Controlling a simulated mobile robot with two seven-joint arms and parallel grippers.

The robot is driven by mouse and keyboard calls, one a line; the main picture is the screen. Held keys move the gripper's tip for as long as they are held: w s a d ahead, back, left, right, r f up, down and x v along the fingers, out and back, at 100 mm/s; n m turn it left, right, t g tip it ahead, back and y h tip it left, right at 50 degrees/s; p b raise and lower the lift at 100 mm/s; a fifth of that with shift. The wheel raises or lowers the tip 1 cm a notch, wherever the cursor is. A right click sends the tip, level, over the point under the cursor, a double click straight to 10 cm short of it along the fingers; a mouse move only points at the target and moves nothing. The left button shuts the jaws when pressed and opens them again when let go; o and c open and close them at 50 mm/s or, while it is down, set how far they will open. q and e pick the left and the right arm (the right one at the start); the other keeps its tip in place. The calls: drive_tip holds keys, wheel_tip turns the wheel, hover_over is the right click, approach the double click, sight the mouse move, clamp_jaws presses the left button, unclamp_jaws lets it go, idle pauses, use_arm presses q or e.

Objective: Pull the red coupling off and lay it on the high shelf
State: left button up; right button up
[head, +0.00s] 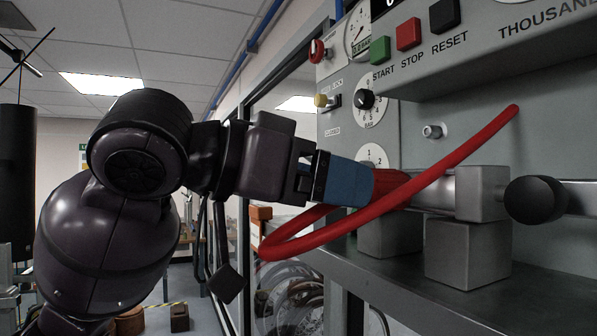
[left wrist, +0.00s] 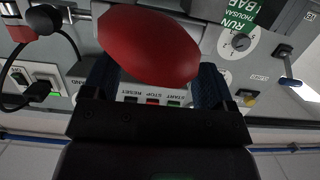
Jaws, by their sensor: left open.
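The red coupling (head: 388,186) sits at the end of a grey metal fitting (head: 435,190) on the machine's front. A red hose (head: 460,152) loops in front of it and rises to the right. My left gripper (head: 364,185) is open, with its blue fingers at the coupling's left end. In the left wrist view a large red rounded body (left wrist: 150,42) shows between the blue finger pads; whether they touch it I cannot tell. My right gripper is not in view. I cannot make out which surface is the high shelf.
A grey ledge (head: 440,285) runs below the fitting, with metal blocks (head: 468,255) on it. A black knob (head: 535,200) stands right of the fitting. Start, stop and reset buttons (head: 408,34) sit on the console above. A glazed frame is behind my arm.

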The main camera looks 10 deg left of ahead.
sight(380, 195)
use_arm(q)
drive_tip(key=p+x, duration=0.1)
drive_tip(key=x, duration=0.6)
drive_tip(key=shift+w, duration=0.1)
drive_tip(key=shift+c, duration=0.2)
drive_tip(key=c, duration=1.1)
drive_tip(key=shift+o, duration=0.2)
drive_tip(key=shift+a, duration=0.15)
drive_tip(key=shift+v, duration=0.85)
drive_tip(key=shift+f, duration=0.25)
drive_tip(key=shift+p+v, duration=0.3)
drive_tip(key=shift+v, duration=0.7)
drive_tip(key=shift+f, duration=0.2)
